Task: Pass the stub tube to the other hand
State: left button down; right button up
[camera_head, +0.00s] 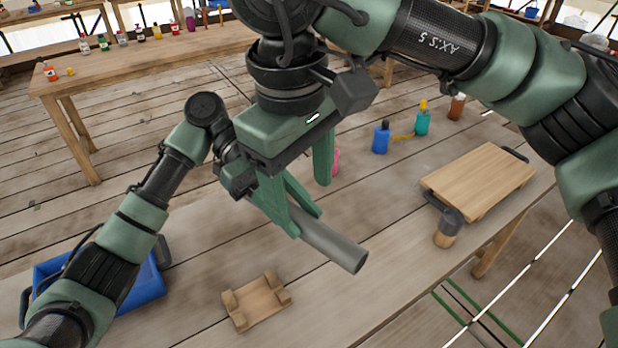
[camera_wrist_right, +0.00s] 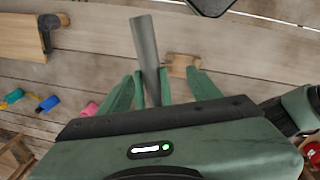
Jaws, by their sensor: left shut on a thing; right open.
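The grey stub tube (camera_head: 335,246) is held above the table in the head view, its free end pointing down to the right. In the right wrist view the tube (camera_wrist_right: 146,45) stands up beyond the fingers. My left gripper (camera_head: 301,213) is shut on the tube; its narrow fingers also show in the right wrist view (camera_wrist_right: 153,92). My right gripper (camera_head: 308,207) is above it, open. In the right wrist view its two wide fingers (camera_wrist_right: 162,88) are on either side of the tube and left fingers, with a larger gap on the right. The tube's rear end is hidden.
A wooden cradle (camera_head: 257,302) lies on the table below the tube. A blue tray (camera_head: 152,277) is at the left, a wooden board (camera_head: 480,180) with dark handles at the right, with a jar (camera_head: 447,228) beside it. Blue (camera_head: 381,138) and teal (camera_head: 422,118) bottles stand behind.

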aim_at(318, 229)
jog(key=shift+t+h, duration=0.4)
jog(key=f, duration=0.4)
jog(key=w+d+f, duration=0.1)
jog(key=f, duration=0.2)
jog(key=w+d+f, duration=0.1)
jog(key=f, duration=0.3)
jog(key=shift+w+d+f, duration=0.15)
jog(key=shift+w+f, duration=0.1)
jog(key=shift+f, duration=0.05)
grip_shut()
pick_arm(q)
jog(key=c, duration=0.8)
grip_release()
